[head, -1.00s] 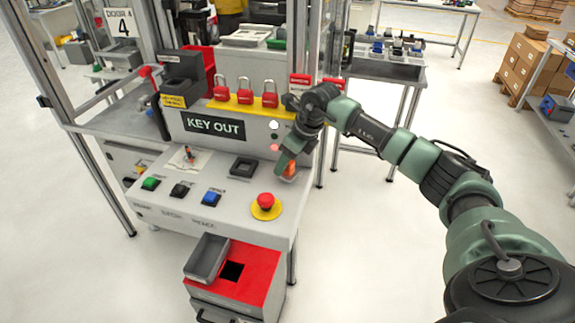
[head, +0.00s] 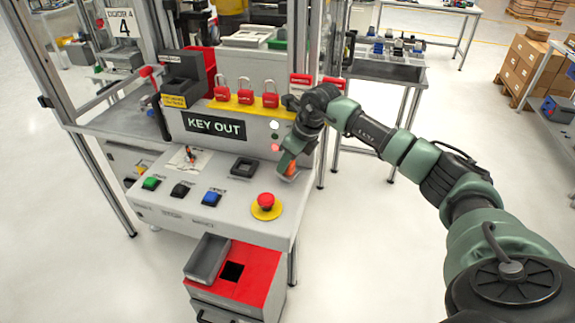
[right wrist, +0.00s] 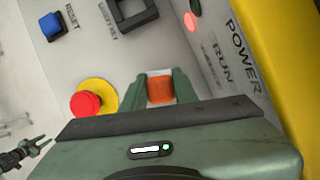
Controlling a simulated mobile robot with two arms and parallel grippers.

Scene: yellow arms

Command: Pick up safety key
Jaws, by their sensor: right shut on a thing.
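The safety key shows as an orange block (right wrist: 160,90) between the fingers of my right gripper in the right wrist view. In the head view the orange piece (head: 291,168) sits at the right end of the console's sloped top. My right gripper (head: 284,168) is shut on it, close above the panel surface. The lower part of the key is hidden by the fingers, so I cannot tell whether it touches the panel. My left gripper is not in the head view.
The console panel (head: 228,200) carries a red emergency button (head: 266,201) on a yellow base, green, black and blue buttons, and a black square socket (head: 243,165). A "KEY OUT" display (head: 214,126) and red padlocks stand behind. A grey tray (head: 207,257) sits below.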

